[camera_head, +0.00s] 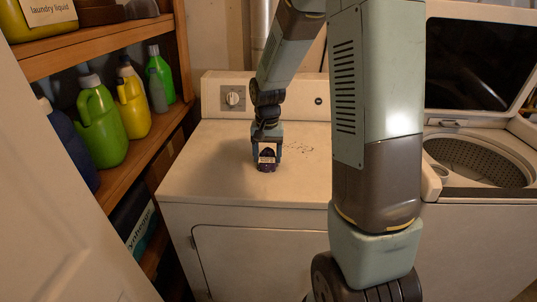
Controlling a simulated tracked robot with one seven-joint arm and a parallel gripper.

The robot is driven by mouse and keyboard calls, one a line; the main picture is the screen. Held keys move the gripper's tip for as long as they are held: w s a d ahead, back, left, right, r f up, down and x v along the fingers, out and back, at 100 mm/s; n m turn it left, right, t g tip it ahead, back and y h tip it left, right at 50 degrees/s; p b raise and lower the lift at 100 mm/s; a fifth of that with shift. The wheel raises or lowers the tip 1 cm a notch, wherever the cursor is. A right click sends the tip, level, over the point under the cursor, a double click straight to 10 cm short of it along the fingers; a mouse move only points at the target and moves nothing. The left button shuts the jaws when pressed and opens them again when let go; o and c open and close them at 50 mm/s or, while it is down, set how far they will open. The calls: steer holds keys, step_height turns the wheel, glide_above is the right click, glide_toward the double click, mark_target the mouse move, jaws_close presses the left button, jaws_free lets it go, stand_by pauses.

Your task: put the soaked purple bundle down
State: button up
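The purple bundle (267,166) is a small dark purple lump at the end of my arm, over the top of a white dryer-like machine (220,185). My gripper (267,155) points down and is around the bundle's upper part, with the bundle showing between and below its fingers. The bundle's underside is at or very close to the machine's top; I cannot tell whether it touches. The fingers are small in this view, and whether they press on the bundle is hard to see.
A wooden shelf at the left holds green (101,122) and yellow (133,105) bottles. An open top-loading washer (475,158) stands at the right. A control panel with a knob (232,98) rises behind the white top. The white top is mostly clear, with small dark marks near the back.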

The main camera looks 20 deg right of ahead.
mark_target(267, 148)
steer(key=o, duration=0.5)
step_height(267, 148, up, 12)
steer(key=shift+f, duration=0.2)
steer(key=shift+s+r+n+t, duration=0.85)
steer(key=shift+s+r, duration=0.85)
steer(key=shift+s, duration=2.3)
steer(key=shift+s+r+n+t, duration=0.85)
steer(key=shift+s+r, duration=0.8)
steer(key=shift+s, duration=2.4)
steer(key=shift+s+r+n+t, duration=0.6)
steer(key=shift+s+r+t, duration=0.8)
steer(key=shift+s, duration=2.6)
steer(key=shift+r+g, duration=0.3)
